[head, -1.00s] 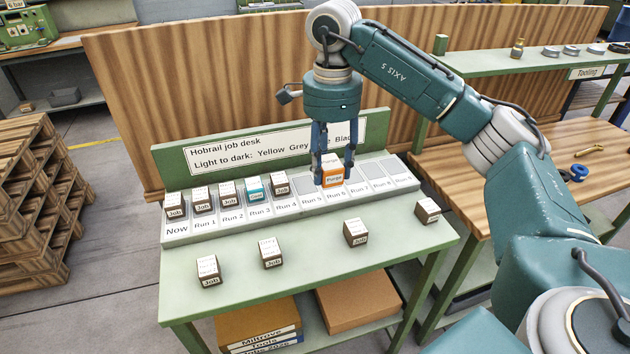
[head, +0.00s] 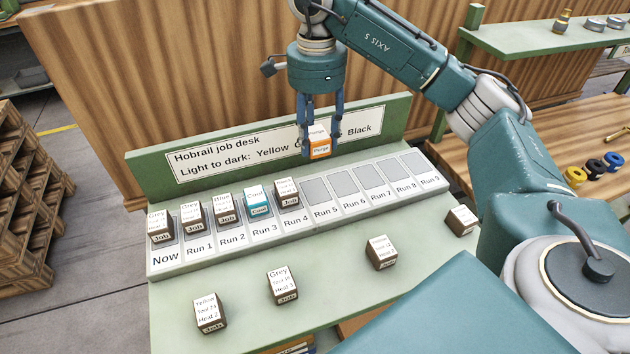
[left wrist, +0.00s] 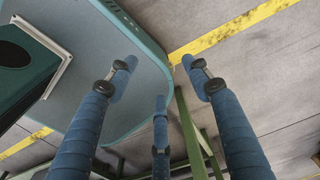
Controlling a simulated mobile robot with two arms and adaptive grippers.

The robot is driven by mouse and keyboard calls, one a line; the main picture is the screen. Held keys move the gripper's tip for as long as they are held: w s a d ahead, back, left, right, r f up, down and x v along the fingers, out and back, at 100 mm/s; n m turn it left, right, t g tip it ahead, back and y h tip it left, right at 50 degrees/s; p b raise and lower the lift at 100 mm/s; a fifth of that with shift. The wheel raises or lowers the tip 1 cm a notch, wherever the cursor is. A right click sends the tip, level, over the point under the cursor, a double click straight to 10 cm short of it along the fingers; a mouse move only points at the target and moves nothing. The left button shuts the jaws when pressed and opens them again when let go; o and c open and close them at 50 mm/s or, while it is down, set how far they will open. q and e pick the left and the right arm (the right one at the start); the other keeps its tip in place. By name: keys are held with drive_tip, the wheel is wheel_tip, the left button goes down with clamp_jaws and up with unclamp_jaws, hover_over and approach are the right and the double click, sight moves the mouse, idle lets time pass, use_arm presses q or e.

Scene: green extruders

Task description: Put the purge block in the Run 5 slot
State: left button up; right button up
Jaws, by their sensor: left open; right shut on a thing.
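The orange and white purge block (head: 320,147) is held by my right gripper (head: 320,140) in the head view. The gripper points down, shut on the block, which appears above the rack, in front of the desk's sign board. The Run 5 slot (head: 316,189) is an empty grey recess just below the block in the picture. Run 4 holds a brown job block (head: 287,194) to its left. My left gripper (left wrist: 158,85) is open and empty in the left wrist view, over the floor and away from the rack; it is not in the head view.
Slots from Now to Run 3 hold job blocks and a teal Cool block (head: 257,201). Run 6 (head: 344,182) to Run 9 are empty. Several loose job blocks, such as one Grey block (head: 281,286), lie on the green desktop (head: 240,310). The sign board (head: 270,140) stands behind the rack.

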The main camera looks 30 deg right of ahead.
drive_tip(key=f, duration=0.3)
drive_tip(key=f+p, duration=0.1)
drive_tip(key=f, duration=0.5)
drive_tip(key=shift+w+d+f, duration=0.1)
drive_tip(key=shift+w, duration=0.15)
drive_tip(key=shift+f, duration=0.25)
wheel_tip(320, 180, down, 4)
drive_tip(key=shift+r+p, duration=0.1)
drive_tip(key=shift+p, duration=0.65)
use_arm(q)
drive_tip(key=shift+w+d+r, duration=0.2)
drive_tip(key=shift+w+r, duration=0.7)
drive_tip(key=shift+r, duration=0.2)
